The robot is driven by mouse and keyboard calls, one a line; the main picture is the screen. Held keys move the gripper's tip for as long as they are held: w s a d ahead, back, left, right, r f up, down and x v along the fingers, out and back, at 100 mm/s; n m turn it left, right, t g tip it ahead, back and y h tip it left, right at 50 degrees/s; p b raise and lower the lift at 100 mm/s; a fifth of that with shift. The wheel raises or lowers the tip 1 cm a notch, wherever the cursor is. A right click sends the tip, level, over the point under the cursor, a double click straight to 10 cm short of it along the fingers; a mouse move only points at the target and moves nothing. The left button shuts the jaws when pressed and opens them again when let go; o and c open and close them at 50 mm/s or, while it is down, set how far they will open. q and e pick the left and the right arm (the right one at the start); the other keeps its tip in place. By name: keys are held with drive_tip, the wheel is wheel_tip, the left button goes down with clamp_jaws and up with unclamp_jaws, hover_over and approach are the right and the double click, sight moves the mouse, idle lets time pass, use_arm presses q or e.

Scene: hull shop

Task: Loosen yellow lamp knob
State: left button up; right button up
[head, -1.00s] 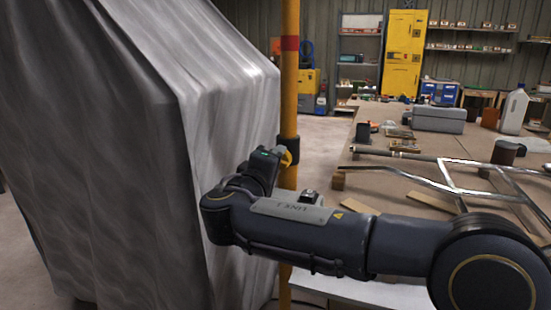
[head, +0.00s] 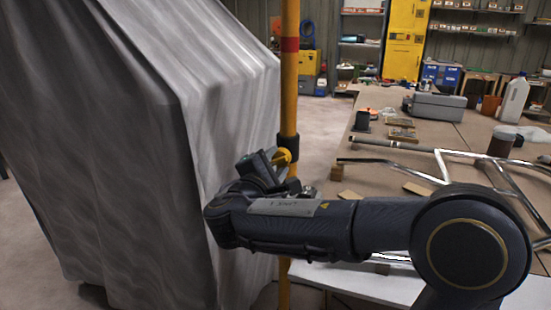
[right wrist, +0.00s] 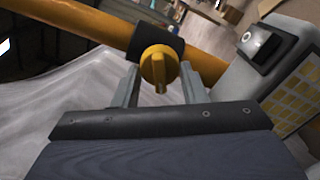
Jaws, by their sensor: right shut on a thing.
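The yellow knob (right wrist: 159,68) sits on a dark collar (right wrist: 143,36) around a yellow pole (right wrist: 205,64). In the right wrist view the knob lies between my two right fingers (right wrist: 158,82), which are shut on it. In the head view the knob (head: 284,156) shows small beside the pole (head: 289,95), just below the collar (head: 288,142). My right gripper (head: 273,163) reaches it from the left of the pole. A lamp housing with a yellow grid panel (right wrist: 296,98) shows at the right of the wrist view. My left gripper is out of view.
A large grey draped sheet (head: 130,120) stands close on the left of the pole. On the right, a workbench (head: 365,180) holds a metal tube frame (head: 455,155), a grey case (head: 436,106) and a white jug (head: 514,98). Open floor (head: 310,130) lies behind the pole.

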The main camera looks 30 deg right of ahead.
drive_tip(key=shift+f+n, duration=0.1)
drive_tip(key=shift+n, duration=0.2)
drive_tip(key=o, duration=0.9)
drive_tip(key=shift+o, duration=0.2)
drive_tip(key=shift+a, duration=0.15)
drive_tip(key=v, duration=0.7)
drive_tip(key=shift+s+a, duration=0.15)
drive_tip(key=shift+s, duration=0.15)
